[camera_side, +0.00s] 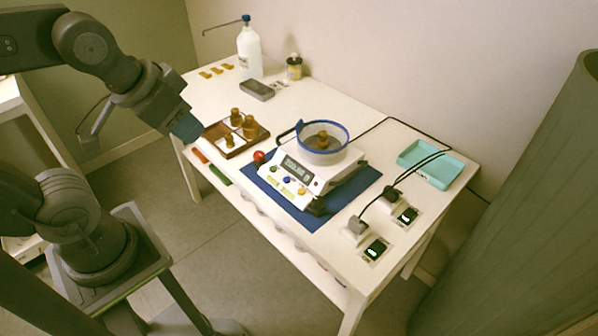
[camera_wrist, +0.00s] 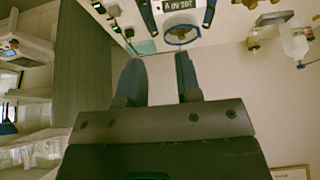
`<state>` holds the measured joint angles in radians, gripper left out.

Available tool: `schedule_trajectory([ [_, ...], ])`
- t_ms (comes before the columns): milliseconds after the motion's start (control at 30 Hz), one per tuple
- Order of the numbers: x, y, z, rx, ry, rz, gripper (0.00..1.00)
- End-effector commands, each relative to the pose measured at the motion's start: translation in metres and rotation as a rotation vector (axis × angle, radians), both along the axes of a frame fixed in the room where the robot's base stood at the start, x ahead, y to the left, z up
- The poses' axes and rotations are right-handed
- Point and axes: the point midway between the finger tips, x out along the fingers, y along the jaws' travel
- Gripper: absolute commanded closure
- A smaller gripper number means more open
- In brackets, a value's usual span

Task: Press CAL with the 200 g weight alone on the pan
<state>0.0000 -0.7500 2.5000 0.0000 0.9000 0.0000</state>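The white scale (camera_side: 312,172) stands on a blue mat (camera_side: 347,206). A brass weight (camera_side: 323,138) sits inside the clear blue-rimmed ring (camera_side: 338,152) around its pan. Its mass marking is too small to read. The front panel has a lit display (camera_side: 296,167) and several coloured buttons, including a green one (camera_side: 273,169) and a blue one (camera_side: 286,180); I cannot read which is CAL. The display also shows upside down in the wrist view (camera_wrist: 181,4), its digits unclear. My gripper (camera_side: 186,128) is in the air left of the weight tray, open and empty, its blue fingers apart in the wrist view (camera_wrist: 160,72).
The wooden weight tray (camera_side: 219,128) holds several brass weights left of the scale. A white bottle (camera_side: 249,52) and jar (camera_side: 294,68) stand behind. Plugs with cables (camera_side: 356,229) and a teal tray (camera_side: 425,167) are right.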

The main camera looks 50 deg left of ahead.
Motion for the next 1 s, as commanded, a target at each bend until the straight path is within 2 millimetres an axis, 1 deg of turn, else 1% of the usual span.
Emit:
schedule_trajectory([
  [33, 0.0000, 0.0000, 0.0000, 0.000, 0.000, 0.000, 0.73],
  [300, 0.0000, 0.0000, 0.0000, 0.000, 0.000, 0.000, 0.99],
  [333, 0.0000, 0.0000, 0.0000, 0.000, 0.000, 0.000, 1.00],
  [1000, 0.0000, 0.0000, 0.0000, 0.000, 0.000, 0.000, 1.00],
])
